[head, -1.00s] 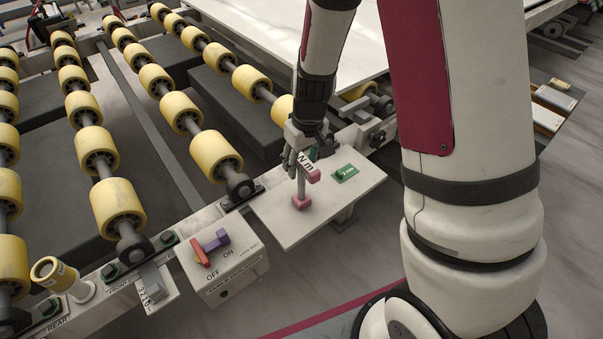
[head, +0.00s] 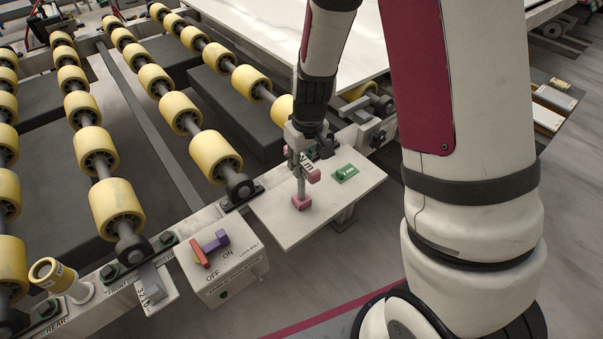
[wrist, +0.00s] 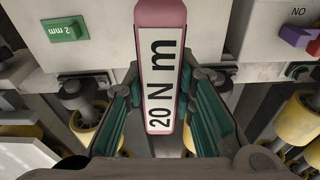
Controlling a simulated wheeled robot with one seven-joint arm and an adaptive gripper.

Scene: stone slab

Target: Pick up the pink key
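The pink key (head: 301,203) stands on the white plate (head: 290,228) beside the rollers. It has a pink foot, a thin post and a crossbar with a pink end. In the wrist view the key's bar (wrist: 158,82) carries a white label reading "20 N m". My gripper (head: 302,165) is over the plate, its fingers on both sides of the bar. In the wrist view the fingertips of my gripper (wrist: 160,75) meet the bar's edges, so it looks shut on the key. The key's foot still appears to rest on the plate.
A green block (head: 345,172) lies on the plate just right of the key. A switch box (head: 224,268) with a purple and orange lever stands to the left. Yellow rollers (head: 216,155) fill the left side.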

